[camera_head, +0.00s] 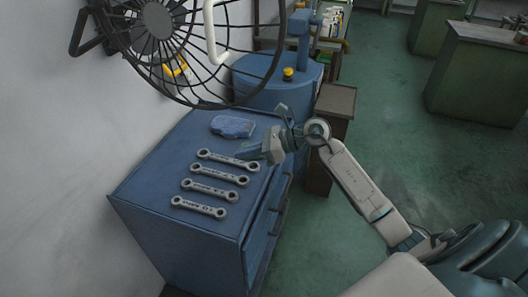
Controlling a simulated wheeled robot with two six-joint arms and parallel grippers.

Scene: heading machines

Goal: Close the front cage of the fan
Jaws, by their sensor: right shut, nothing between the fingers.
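The fan (155,22) is mounted on the wall at the upper left, and the top of it is cut off by the picture edge. Its front cage (272,72) is a large dark wire ring that reaches well to the right of the hub. A pale handle-like bar (211,35) shows among its wires. How far the cage stands from the fan body is hard to tell. My right gripper (246,153) is shut and empty, over the right edge of the blue cabinet, below the cage and apart from it. My left gripper is out of view.
The blue cabinet (150,185) has several wrenches (198,207) and a blue object (233,127) on top. A blue machine (255,80) and a brown stand (337,102) are behind. Green floor (385,150) is clear to the right.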

